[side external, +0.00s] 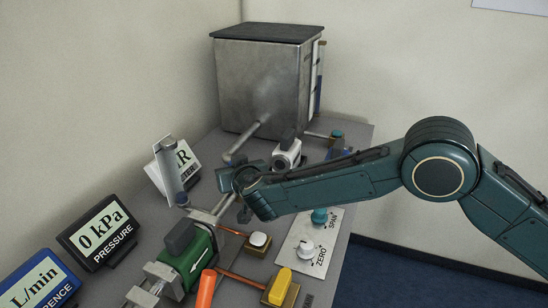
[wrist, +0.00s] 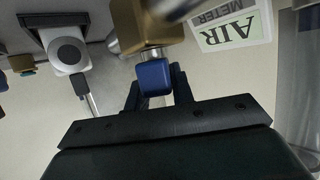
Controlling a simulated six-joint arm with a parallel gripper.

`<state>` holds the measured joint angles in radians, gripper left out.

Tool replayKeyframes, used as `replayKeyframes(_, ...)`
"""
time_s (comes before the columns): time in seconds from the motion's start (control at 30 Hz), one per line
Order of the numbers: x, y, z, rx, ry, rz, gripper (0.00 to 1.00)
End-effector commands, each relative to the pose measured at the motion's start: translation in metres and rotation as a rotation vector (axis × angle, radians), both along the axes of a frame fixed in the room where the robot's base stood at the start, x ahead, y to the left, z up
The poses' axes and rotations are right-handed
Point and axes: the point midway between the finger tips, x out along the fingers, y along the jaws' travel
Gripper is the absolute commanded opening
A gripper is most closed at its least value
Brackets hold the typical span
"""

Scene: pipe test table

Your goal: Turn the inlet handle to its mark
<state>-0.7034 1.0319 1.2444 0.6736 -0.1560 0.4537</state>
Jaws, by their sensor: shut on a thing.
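In the wrist view a blue handle (wrist: 153,78) stands out from a brass valve body (wrist: 147,28) on a short bright stem. My gripper (wrist: 155,86) has one dark finger on each side of the handle and is shut on it. I take this to be the inlet handle, though no label on it shows. In the side view my gripper (side external: 236,181) is low over the pipework beside the grey cylinder. There the held handle and its valve are hidden behind the gripper and arm. I cannot make out the mark in either view.
A grey upright cylinder (side external: 169,172) stands before the AIR METER sign (side external: 187,158). A metal tank (side external: 262,85) stands behind. A white round-faced device (side external: 288,151), a green block (side external: 190,257), an orange handle (side external: 206,291) and a ZERO/SPAN panel (side external: 296,264) crowd the table.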

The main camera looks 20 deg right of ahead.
Motion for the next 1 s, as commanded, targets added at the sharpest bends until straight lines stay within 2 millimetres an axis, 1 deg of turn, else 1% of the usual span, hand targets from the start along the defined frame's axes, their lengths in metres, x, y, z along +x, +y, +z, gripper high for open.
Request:
replayKeyframes(0.3, 0.0006, 0.0008, 0.0005, 0.002, -0.002, -0.098, 0.01)
replayKeyframes(0.77, 0.0009, 0.0002, 0.0009, 0.002, -0.002, -0.112, 0.01)
replayKeyframes(0.8, 0.0010, 0.0001, 0.0009, 0.001, -0.002, -0.112, 0.26)
replayKeyframes(0.87, 0.0010, 0.0001, 0.0008, 0.001, -0.001, -0.112, 0.37)
replayKeyframes(0.9, 0.0008, 0.0001, 0.0007, 0.001, -0.001, -0.112, 0.45)
replayKeyframes(1.0, 0.0007, 0.0000, 0.0005, 0.001, -0.001, -0.113, 0.45)
